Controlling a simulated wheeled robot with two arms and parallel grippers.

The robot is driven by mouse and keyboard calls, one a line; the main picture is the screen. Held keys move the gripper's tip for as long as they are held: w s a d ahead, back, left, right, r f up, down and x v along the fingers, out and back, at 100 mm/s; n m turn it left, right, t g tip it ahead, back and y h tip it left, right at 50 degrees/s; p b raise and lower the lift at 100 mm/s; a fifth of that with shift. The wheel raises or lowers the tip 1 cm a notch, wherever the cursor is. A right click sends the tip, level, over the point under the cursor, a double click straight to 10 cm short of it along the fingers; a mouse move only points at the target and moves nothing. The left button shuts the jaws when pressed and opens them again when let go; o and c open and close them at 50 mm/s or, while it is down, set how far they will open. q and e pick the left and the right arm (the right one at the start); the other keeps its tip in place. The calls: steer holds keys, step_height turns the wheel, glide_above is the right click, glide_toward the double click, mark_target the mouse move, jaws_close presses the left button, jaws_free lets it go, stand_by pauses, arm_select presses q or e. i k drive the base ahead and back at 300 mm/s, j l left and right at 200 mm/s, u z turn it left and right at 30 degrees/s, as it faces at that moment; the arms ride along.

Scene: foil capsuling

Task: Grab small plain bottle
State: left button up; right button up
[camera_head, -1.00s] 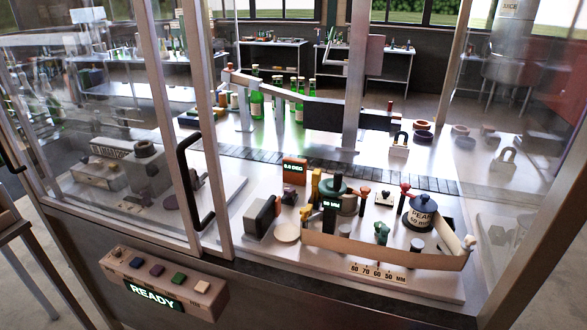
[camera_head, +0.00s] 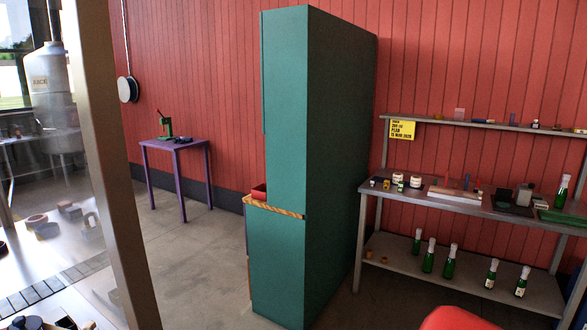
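Several green bottles with pale tops stand upright on the lower shelf of the grey metal bench at the right. The leftmost bottle (camera_head: 417,243) looks the smallest, and I see no label on it. Two more bottles (camera_head: 428,260) (camera_head: 449,262) beside it also look unlabelled. Two bottles (camera_head: 491,275) (camera_head: 521,283) further right carry pale labels. Another green bottle (camera_head: 562,192) stands on the bench top at the far right. Neither of my grippers shows.
A tall green cabinet (camera_head: 335,150) stands left of the grey bench (camera_head: 470,208). A purple table (camera_head: 175,146) is further back. A red rounded thing (camera_head: 455,318) is at the bottom edge. Floor (camera_head: 195,260) is clear between the machine's frame post (camera_head: 112,170) and the cabinet.

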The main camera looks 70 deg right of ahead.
mark_target(561, 196)
steer(key=z, duration=3.75)
steer(key=i+z, duration=0.25)
steer(key=i, duration=2.9)
